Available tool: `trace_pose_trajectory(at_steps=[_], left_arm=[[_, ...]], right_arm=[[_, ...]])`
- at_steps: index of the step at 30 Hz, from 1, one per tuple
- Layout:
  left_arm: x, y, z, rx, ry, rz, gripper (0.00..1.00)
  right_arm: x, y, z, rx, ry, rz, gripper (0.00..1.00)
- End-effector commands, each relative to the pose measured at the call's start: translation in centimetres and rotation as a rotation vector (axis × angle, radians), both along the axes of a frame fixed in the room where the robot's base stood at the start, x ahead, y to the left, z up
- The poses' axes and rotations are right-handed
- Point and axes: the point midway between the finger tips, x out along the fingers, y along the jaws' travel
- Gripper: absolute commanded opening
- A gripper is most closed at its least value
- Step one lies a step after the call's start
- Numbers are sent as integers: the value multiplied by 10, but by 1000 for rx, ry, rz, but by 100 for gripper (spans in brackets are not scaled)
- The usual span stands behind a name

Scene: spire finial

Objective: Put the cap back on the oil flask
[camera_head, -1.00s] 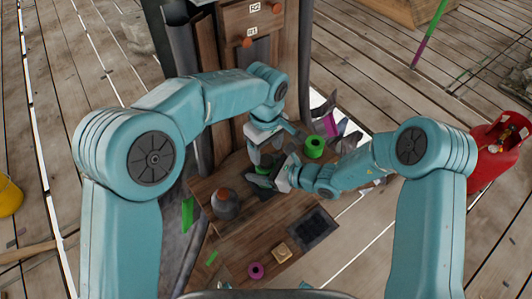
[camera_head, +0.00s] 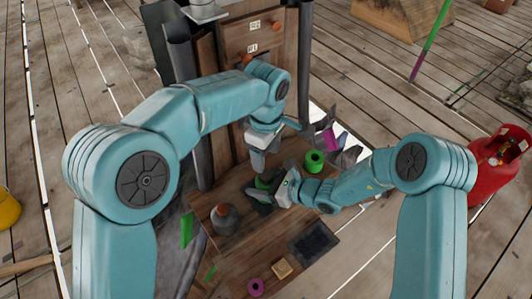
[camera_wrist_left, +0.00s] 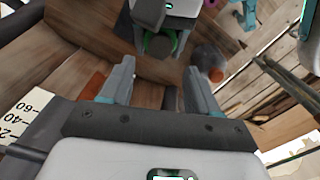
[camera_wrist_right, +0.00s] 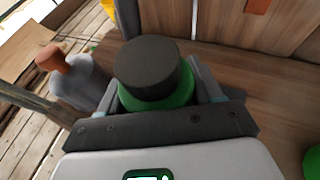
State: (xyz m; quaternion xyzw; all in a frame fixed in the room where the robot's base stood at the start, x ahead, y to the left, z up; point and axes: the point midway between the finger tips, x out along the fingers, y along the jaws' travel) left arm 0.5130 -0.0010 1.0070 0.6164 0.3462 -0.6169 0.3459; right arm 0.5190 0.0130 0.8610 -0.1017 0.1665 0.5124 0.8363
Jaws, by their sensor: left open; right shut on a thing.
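A green flask (camera_wrist_right: 158,98) stands between the fingers of my right gripper (camera_head: 262,193), which is shut on it. A dark grey cylindrical cap (camera_wrist_right: 150,66) sits on top of the green body in the right wrist view; whether it is fully seated I cannot tell. In the left wrist view the flask (camera_wrist_left: 160,42) shows partly hidden by the right gripper. My left gripper (camera_head: 259,166) is open and empty, just above the flask in the head view. Its two fingers (camera_wrist_left: 160,88) stand apart with nothing between them.
A grey jug with an orange knob (camera_head: 225,218) stands left of the flask on the wooden bench (camera_head: 235,245). A green spool (camera_head: 314,160) is at right. A dark tray (camera_head: 314,243), a tan block (camera_head: 282,268) and a purple ring (camera_head: 255,287) lie nearer. A drawer cabinet (camera_head: 250,35) rises behind.

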Motion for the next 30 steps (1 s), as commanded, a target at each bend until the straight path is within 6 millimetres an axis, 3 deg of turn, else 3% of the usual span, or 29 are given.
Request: trace_pose_trajectory(at_steps=[18,29,30], left_arm=[[0,0,-75,1,2,-2,61],[0,0,-80,0,0,-2,61],[0,0,-80,0,0,-2,51]], right_arm=[[0,0,0,0,0,0,0],[0,0,0,0,0,0,0],[0,0,0,0,0,0,0]])
